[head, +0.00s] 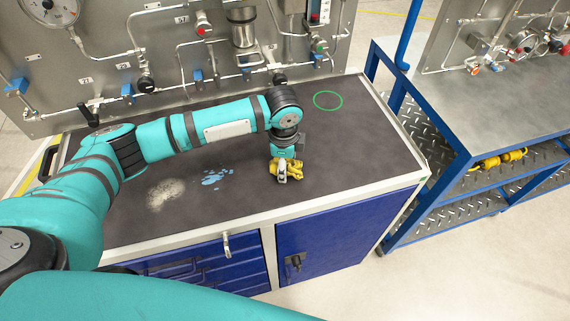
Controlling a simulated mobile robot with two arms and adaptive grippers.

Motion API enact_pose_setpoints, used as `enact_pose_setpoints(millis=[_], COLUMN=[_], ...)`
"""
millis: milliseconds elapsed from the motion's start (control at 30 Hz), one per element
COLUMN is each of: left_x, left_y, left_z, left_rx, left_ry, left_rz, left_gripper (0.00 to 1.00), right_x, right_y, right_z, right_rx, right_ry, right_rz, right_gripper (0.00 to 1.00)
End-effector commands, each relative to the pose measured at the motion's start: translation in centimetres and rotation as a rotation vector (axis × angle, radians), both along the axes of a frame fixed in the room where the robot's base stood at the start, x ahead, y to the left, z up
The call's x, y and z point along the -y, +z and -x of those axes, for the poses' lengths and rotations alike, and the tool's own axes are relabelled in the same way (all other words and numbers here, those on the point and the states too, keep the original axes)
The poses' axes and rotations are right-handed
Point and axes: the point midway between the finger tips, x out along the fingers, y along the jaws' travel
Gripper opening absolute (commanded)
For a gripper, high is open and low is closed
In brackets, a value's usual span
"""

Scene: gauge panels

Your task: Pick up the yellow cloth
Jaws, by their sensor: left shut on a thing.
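The yellow cloth (292,172) is a small crumpled heap on the dark top of the workbench, near its front edge and right of its middle. My left gripper (284,178) points straight down at it and is shut on it. The fingers cover part of the cloth's left side. The cloth looks to be at the level of the bench top; I cannot tell whether it is clear of the surface. My right gripper is not in view.
The workbench (340,165) carries a pale powdery patch (166,194), a blue smear (213,178) and a green ring mark (328,100). Behind it stands a gauge panel (105,50) with pipes and valves. A blue-framed shelf cart (455,160) stands on the right.

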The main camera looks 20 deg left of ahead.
Motion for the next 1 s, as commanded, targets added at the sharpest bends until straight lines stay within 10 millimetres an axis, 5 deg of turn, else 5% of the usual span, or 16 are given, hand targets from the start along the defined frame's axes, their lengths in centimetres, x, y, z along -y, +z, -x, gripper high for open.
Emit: enact_pose_setpoints(millis=[367,800,1000], left_x=[0.1,4.3,5.6], left_y=[3.5,4.3,4.7], left_z=[-0.1,10.5,13.6], left_rx=[0.004,0.001,0.0], left_ry=[0.0,-0.006,-0.003], left_rz=[0.002,0.003,0.003], left_gripper=[0.47,0.47,0.47], right_x=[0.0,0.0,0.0], right_y=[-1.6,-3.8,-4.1], right_z=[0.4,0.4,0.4], right_rx=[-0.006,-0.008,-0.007], right_ry=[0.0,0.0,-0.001], right_rz=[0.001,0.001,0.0], right_gripper=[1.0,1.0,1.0])
